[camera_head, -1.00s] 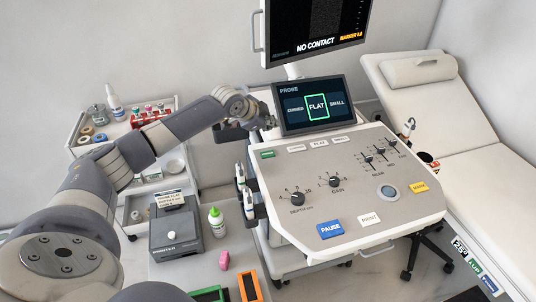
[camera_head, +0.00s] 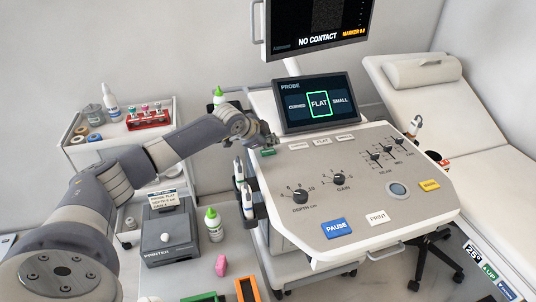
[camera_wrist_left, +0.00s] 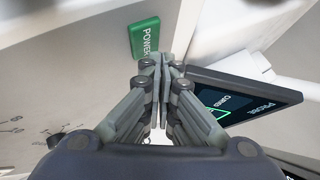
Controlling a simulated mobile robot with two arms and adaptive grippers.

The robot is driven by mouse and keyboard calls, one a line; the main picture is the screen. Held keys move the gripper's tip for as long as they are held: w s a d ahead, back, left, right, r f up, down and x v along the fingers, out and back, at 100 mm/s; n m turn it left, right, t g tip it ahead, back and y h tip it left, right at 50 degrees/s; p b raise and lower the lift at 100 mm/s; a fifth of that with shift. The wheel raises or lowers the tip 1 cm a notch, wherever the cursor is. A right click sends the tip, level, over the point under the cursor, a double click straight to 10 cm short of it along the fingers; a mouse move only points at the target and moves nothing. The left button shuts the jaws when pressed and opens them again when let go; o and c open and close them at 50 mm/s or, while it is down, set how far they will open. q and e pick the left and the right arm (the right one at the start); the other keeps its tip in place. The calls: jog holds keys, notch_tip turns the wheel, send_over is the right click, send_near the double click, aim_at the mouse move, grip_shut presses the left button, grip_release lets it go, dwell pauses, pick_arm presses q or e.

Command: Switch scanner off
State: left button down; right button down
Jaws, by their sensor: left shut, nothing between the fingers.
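The scanner (camera_head: 350,210) stands in the middle with a sloped control panel. Its green POWER button (camera_head: 268,153) sits at the panel's upper left corner, and shows large in the left wrist view (camera_wrist_left: 144,38). The small probe screen (camera_head: 317,104) is lit with FLAT framed in green. The upper monitor (camera_head: 320,22) is lit and reads NO CONTACT. My left gripper (camera_head: 269,142) is shut and empty. Its tips (camera_wrist_left: 164,60) are right beside the button's edge; I cannot tell whether they touch. My right gripper is not in view.
Probes hang in holders (camera_head: 246,195) on the scanner's left side. A printer (camera_head: 170,235) and a green-capped bottle (camera_head: 213,224) stand on the low cart at front left. A white trolley (camera_head: 115,130) stands behind my left arm. An exam couch (camera_head: 490,160) is at the right.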

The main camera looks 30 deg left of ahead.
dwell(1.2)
pick_arm(q)
jog(key=shift+f, duration=0.15)
jog(key=shift+f, duration=0.25)
dwell(0.3)
jog(key=shift+f, duration=0.55)
dwell(0.6)
jog(key=shift+r+p, duration=0.1)
jog(key=shift+p, duration=0.2)
jog(key=shift+r+p, duration=0.8)
jog(key=shift+p, duration=0.1)
